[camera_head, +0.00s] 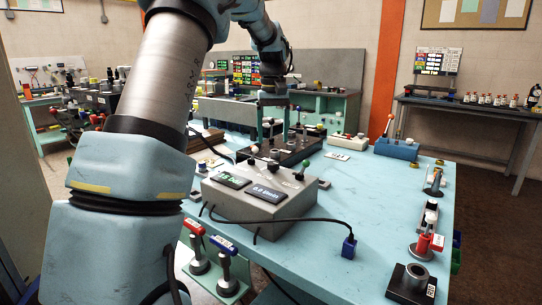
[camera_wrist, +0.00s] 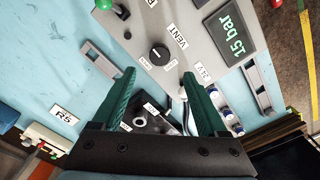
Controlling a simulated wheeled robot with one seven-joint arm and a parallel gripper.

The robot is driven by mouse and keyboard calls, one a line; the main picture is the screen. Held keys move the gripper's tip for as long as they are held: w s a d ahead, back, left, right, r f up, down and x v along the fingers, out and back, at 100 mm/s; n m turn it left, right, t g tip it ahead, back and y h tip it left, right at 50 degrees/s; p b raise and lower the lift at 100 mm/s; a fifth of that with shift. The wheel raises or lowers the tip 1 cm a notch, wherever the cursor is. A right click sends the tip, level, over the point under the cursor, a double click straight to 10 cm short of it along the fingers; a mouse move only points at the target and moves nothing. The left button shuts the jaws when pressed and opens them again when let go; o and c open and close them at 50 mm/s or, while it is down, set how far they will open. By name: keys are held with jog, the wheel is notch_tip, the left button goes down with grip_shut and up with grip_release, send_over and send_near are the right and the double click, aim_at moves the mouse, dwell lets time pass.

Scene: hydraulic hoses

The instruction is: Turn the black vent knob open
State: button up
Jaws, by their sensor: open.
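The black vent knob (camera_wrist: 159,53) sits on the sloped grey panel (camera_wrist: 190,55) in the wrist view, by a white VENT label (camera_wrist: 176,36). Small white labels lie on both sides of it; their text is too small to read. My gripper (camera_wrist: 158,75) is open and empty, its two green fingers apart, with the knob ahead between the lines of the fingers. In the head view my gripper (camera_head: 272,138) points down behind the grey control box (camera_head: 255,206). I cannot pick out the vent knob clearly there.
A 15 bar display (camera_wrist: 228,28) and a green-tipped lever (camera_wrist: 104,5) flank the knob. A dark block with fittings (camera_wrist: 150,120) lies below the fingers. A black cable (camera_head: 290,221) runs from the box to a blue plug (camera_head: 348,246). The bench's right middle is fairly clear.

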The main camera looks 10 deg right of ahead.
aim_at(273, 162)
notch_tip(273, 162, down, 8)
jog(key=shift+r+p, duration=0.2)
jog(key=shift+p, duration=0.45)
grip_shut()
